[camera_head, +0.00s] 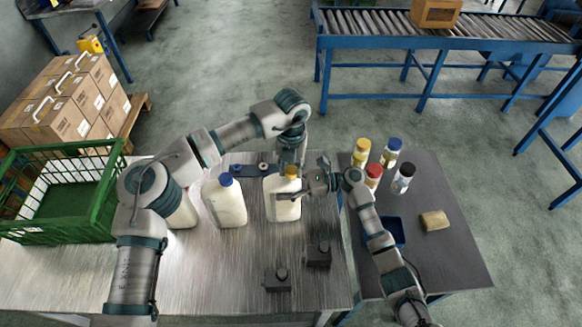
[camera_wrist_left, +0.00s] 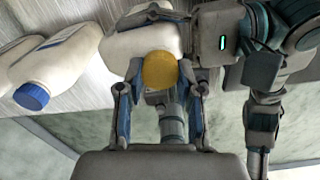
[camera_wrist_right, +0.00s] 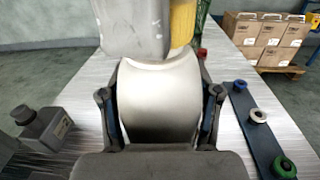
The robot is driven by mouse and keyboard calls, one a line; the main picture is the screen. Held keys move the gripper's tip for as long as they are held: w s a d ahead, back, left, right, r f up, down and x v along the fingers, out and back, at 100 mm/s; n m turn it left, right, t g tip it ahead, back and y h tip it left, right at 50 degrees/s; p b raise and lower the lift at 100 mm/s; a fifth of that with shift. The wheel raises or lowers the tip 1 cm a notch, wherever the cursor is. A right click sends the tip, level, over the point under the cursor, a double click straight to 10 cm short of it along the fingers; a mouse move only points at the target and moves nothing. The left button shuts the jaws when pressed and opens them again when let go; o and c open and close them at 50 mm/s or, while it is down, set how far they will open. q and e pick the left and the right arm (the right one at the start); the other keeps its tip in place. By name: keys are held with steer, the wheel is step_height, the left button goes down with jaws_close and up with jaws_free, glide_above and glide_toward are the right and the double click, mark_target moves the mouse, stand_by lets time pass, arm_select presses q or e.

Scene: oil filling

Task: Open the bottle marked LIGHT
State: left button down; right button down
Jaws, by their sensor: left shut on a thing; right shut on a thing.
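A white bottle with a yellow cap (camera_head: 283,205) stands upright on the metal table; no marking on it is readable. My left gripper (camera_head: 291,168) comes down from above and is shut on the yellow cap (camera_wrist_left: 160,70), which sits at the bottle's neck. My right gripper (camera_head: 300,192) is shut on the bottle's body from the right. In the right wrist view the white body (camera_wrist_right: 158,105) fills the space between its fingers. A white bottle with a blue cap (camera_head: 225,203) stands to the left. Another white bottle (camera_head: 184,213) is partly hidden by my left arm.
A dark strip with coloured rings (camera_wrist_right: 262,130) lies behind the bottle. A green crate (camera_head: 105,205) is at the left. Several lidded jars, a blue bin (camera_head: 398,231) and a tan block (camera_head: 434,220) are on the dark right table.

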arm_select(q)
steer(key=n, duration=0.5)
steer(key=shift+w+n, duration=0.1)
steer(key=shift+n, duration=0.2)
steer(key=n, duration=0.2)
steer(key=shift+n, duration=0.4)
steer(key=n, duration=0.4)
steer(key=shift+n, duration=0.3)
steer(key=n, duration=0.3)
steer(key=shift+w, duration=0.1)
steer(key=c, duration=0.9)
jaws_free()
steer(key=shift+o, duration=0.8)
